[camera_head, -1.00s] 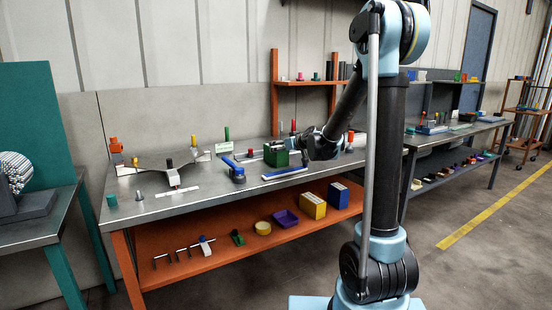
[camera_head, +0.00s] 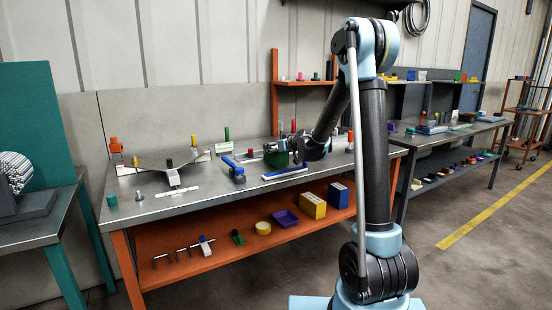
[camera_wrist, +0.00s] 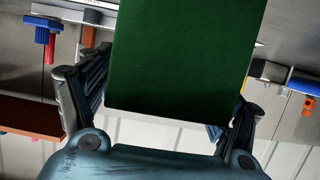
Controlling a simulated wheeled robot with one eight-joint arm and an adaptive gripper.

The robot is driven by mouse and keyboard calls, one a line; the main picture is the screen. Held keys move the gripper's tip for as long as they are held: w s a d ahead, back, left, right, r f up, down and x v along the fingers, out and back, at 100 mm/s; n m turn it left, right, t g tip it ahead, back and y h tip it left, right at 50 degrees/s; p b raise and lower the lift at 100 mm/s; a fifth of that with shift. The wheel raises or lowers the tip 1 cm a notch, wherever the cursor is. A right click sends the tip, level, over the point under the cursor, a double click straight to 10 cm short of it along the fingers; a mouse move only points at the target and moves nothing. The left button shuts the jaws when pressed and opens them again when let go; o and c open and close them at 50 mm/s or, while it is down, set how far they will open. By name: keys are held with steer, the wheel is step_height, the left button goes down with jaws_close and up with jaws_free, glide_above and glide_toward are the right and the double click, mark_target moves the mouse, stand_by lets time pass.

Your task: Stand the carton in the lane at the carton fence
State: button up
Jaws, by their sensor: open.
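The green carton (camera_head: 277,159) is on the steel bench in the head view, partly covered by my gripper (camera_head: 294,147). In the wrist view the carton (camera_wrist: 185,55) fills the upper middle, with one dark finger at its left and one at its right. My gripper is open around the carton. A gap shows between the left finger and the carton; contact at the right finger cannot be told. The carton's base, the lane and the fence cannot be made out clearly behind my gripper.
A blue-handled tool (camera_head: 233,170) and a blue-and-white strip (camera_head: 284,173) lie just left of and in front of the carton. A red post (camera_head: 293,126) and a green post (camera_head: 227,134) stand behind. The bench's front-left top has free room.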

steer(key=c, duration=1.1)
